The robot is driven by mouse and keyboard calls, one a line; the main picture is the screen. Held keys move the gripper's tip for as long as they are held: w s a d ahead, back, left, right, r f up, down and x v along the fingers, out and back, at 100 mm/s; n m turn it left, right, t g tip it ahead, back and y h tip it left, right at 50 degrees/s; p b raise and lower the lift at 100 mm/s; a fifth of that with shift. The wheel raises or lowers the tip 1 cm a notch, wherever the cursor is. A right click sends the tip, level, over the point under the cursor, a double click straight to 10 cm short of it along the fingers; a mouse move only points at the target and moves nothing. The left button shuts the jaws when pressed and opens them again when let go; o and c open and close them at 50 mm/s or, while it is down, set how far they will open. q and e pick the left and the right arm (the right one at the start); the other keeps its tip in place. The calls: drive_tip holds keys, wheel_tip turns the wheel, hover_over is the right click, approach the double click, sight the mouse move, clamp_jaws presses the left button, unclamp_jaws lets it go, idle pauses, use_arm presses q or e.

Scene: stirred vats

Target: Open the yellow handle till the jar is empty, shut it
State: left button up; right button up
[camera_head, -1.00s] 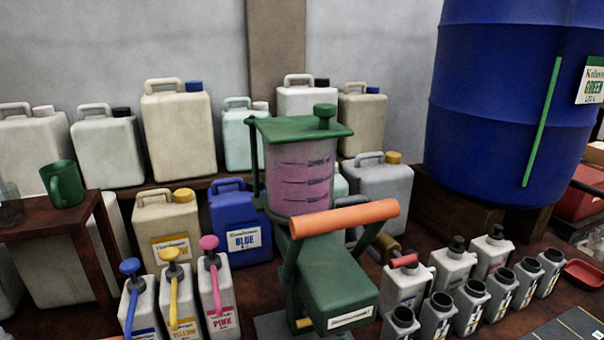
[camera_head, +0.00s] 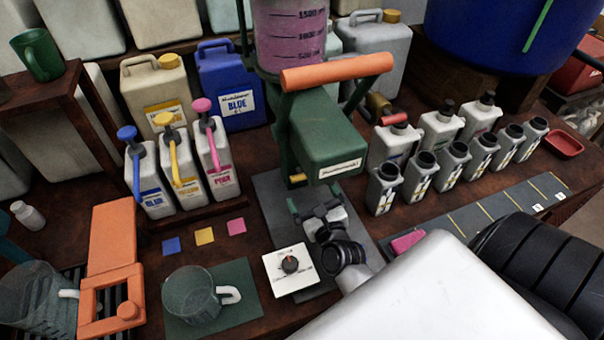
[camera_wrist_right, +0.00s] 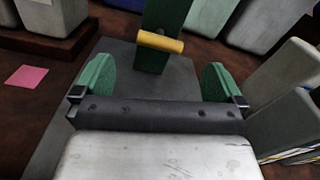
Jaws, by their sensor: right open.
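The jar (camera_head: 288,38), clear and holding pink liquid, stands on the green dispenser (camera_head: 330,140) in the head view; its top is cut off. The short yellow handle (camera_head: 297,178) is low on the dispenser's front. It also shows in the right wrist view (camera_wrist_right: 160,41), ahead of the fingers. My right gripper (camera_head: 318,203) is open, with green fingertips, just in front of and below the handle. In the right wrist view my gripper (camera_wrist_right: 156,80) is empty, and the handle lies beyond the gap between its fingers, apart from them. My left gripper is not in view.
An orange lever bar (camera_head: 337,70) spans above the dispenser. Pump bottles (camera_head: 180,175) stand left and several open-necked bottles (camera_head: 452,165) right. A clear mug (camera_head: 195,297), a white dial box (camera_head: 290,268) and an orange frame (camera_head: 110,270) are near the front.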

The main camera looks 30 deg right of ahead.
sight(302, 174)
drive_tip(key=x, duration=0.7)
drive_tip(key=shift+w+p, duration=0.2)
drive_tip(key=shift+p, duration=0.15)
drive_tip(key=c, duration=0.8)
